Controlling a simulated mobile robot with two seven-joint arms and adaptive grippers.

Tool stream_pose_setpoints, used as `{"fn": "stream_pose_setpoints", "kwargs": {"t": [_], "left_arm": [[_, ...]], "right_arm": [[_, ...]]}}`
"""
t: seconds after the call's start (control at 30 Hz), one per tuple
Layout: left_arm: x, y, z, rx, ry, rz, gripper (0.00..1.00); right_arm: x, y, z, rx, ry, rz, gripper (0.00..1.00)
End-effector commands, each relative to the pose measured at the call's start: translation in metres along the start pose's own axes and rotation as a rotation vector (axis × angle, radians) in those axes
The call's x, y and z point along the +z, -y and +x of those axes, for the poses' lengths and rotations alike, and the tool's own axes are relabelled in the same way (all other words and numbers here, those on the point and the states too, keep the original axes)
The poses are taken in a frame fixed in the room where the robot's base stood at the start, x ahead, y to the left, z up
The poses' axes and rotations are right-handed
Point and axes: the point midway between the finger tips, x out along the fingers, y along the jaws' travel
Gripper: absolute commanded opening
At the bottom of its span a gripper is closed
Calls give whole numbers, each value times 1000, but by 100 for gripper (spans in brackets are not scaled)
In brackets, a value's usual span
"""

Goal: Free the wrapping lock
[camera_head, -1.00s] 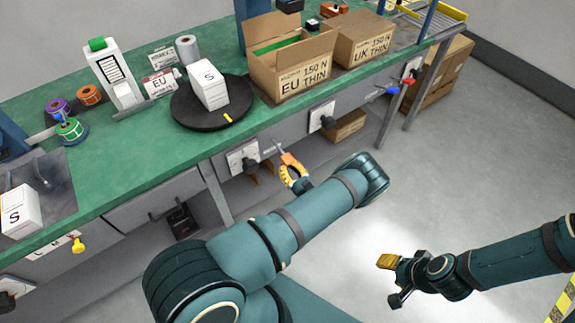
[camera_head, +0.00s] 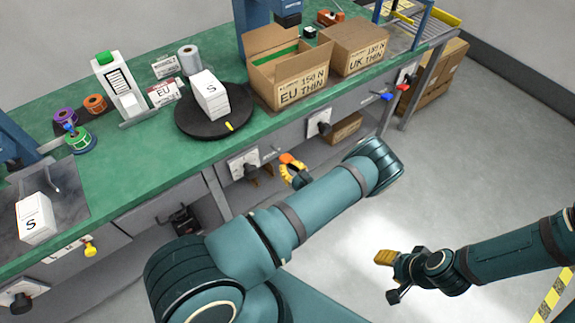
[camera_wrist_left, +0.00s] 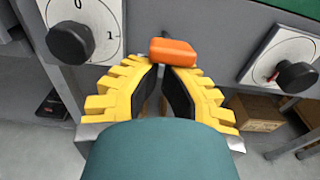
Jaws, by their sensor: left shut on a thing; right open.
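My left gripper (camera_head: 291,170) is in front of the bench's front panel, below the round turntable. It is shut on a small orange piece (camera_wrist_left: 174,50), which shows between the yellow fingertips in the left wrist view. The orange piece also shows in the head view (camera_head: 287,158). I cannot tell whether it is still attached to the panel behind it. A switch with a black knob (camera_wrist_left: 71,42), marked 0 and 1, is just left of the gripper. My right gripper (camera_head: 386,259) is open and empty above the floor, away from the bench.
A second black-knob switch (camera_wrist_left: 296,76) is to the right. Blue and red handles (camera_head: 386,97) stick out at right.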

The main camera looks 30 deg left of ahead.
Motion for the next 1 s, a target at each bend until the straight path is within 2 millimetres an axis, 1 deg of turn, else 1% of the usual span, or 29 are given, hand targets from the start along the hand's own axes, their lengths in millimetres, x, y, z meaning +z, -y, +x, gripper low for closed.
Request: {"fn": "stream_pose_setpoints", "kwargs": {"t": [0.03,0.07,0.37,0.47,0.63,0.77,0.8,0.83,1.0], "left_arm": [[6,0,0,1,-24,-1,0],[6,0,0,0,-21,1,0],[1,0,0,0,-18,1,0],[-6,1,-2,1,-18,1,0],[-27,3,-7,4,-18,1,0],[-44,5,-12,6,-19,1,0],[-38,5,-25,4,-21,1,0],[-36,6,-32,3,-21,1,0],[-35,6,-69,3,-20,1,0]], "right_arm": [[-2,2,-5,0,-3,1,47],[-2,2,-6,0,-4,1,47],[-1,0,-1,1,-3,1,47],[0,-2,5,0,-1,0,47],[5,-9,23,-1,9,-3,47],[3,-15,39,0,-1,-4,47],[3,-12,32,0,0,-3,47],[3,-11,30,0,1,-4,47],[2,-10,26,-1,1,-4,47]]}}
